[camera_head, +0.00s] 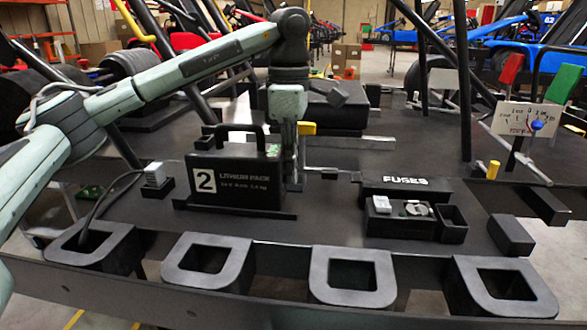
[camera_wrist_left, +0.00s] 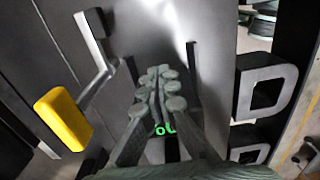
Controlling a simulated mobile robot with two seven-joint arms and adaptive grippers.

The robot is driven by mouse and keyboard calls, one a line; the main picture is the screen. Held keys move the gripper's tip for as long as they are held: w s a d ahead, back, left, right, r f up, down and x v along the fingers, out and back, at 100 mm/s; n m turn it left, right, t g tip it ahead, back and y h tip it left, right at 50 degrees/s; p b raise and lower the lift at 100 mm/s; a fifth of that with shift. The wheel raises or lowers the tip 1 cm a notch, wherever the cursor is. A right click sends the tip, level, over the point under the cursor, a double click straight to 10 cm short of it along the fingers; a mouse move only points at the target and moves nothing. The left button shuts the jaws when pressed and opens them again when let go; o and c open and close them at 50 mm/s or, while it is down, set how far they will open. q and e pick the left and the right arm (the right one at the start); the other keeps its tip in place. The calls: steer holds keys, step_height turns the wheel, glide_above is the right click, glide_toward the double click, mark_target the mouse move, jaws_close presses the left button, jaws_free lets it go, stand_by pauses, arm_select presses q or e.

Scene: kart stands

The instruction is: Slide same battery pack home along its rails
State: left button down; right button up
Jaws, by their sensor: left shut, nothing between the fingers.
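The black battery pack (camera_head: 228,182), marked with a white "2" and "LITHIUM PACK", stands upright on a low dark base (camera_head: 250,211). A black handle arches over its top. My left gripper (camera_head: 295,182) points down at the right end of the pack; whether it touches the pack is unclear. In the left wrist view the fingers of my left gripper (camera_wrist_left: 160,85) are closed together and empty. Green digits (camera_wrist_left: 165,129) glow on the pack beneath them. Two thin dark rails (camera_wrist_left: 192,62) run on the grey deck beyond. My right gripper is out of view.
A yellow-handled lever (camera_wrist_left: 62,125) lies beside the rails. A fuse box (camera_head: 405,187) with an open tray stands right of the pack, and a small grey connector (camera_head: 155,175) with a cable stands left. Square-holed brackets (camera_head: 352,275) line the front edge.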

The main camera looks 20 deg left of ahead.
arm_select(q)
steer(key=d+r+p, duration=0.1)
steer(key=d+r, duration=0.1)
steer(key=r, duration=1)
steer(key=w+d+r+p, duration=0.1)
steer(key=d+r, duration=0.2)
steer(key=r, duration=0.9)
steer(key=shift+w+d, duration=0.3)
steer(key=shift+d, duration=0.05)
stand_by(0.4)
step_height(320, 180, down, 11)
steer(key=shift+r, duration=0.15)
stand_by(0.5)
steer(key=shift+r, duration=0.1)
